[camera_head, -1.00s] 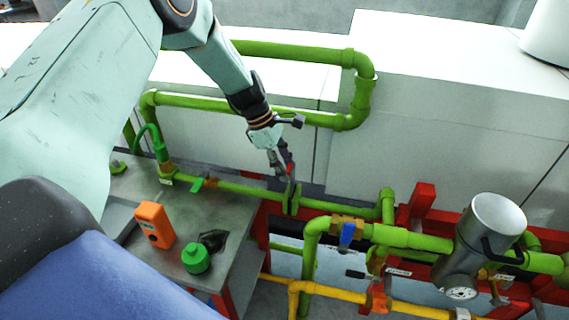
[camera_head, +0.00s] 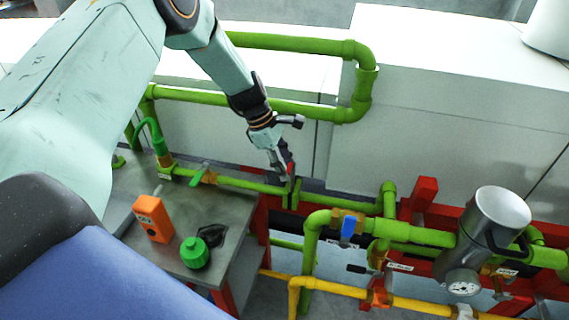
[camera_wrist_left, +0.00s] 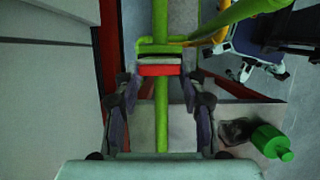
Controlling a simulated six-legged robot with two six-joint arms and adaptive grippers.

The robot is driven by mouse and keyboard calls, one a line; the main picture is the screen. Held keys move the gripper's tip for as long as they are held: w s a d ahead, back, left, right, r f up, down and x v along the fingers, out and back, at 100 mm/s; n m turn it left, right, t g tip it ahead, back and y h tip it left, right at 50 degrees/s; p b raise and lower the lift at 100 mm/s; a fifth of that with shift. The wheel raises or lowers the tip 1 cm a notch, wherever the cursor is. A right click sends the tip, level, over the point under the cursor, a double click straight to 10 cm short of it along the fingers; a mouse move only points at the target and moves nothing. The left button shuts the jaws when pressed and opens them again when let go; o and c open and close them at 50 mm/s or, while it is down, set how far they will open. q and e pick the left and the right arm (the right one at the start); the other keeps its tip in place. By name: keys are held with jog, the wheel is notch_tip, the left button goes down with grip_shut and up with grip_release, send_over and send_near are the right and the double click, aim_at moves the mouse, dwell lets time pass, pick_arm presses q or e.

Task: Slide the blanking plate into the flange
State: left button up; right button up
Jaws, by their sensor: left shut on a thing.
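My left gripper (camera_head: 284,166) is above the green pipe run at the back edge of the table. In the left wrist view its fingers (camera_wrist_left: 160,82) are either side of a red-edged piece, the blanking plate (camera_wrist_left: 160,70), and are shut on it. Only a small red part of it shows in the head view. The flange (camera_head: 293,190) is a green collar pair on the pipe directly below the fingertips. In the wrist view the flange (camera_wrist_left: 160,48) is right beside the plate's far edge. I cannot tell whether the plate is between the two flange faces. My right gripper is not in view.
A grey table (camera_head: 185,215) carries an orange device (camera_head: 153,219), a green bottle-like object (camera_head: 194,253) and a dark flat piece (camera_head: 211,235). A green valve handle (camera_head: 199,172) is left of the flange. Blue-handled valve (camera_head: 348,227) and metal cylinder (camera_head: 487,240) stand right. White cabinets close off the back.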

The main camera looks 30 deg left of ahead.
pick_arm(q)
jog(key=shift+f+b, duration=0.9)
jog(key=shift+f, duration=0.6)
jog(key=o, duration=1.4)
jog(key=shift+c, duration=0.2)
jog(key=v, duration=1.2)
jog(key=shift+s+d, duration=0.1)
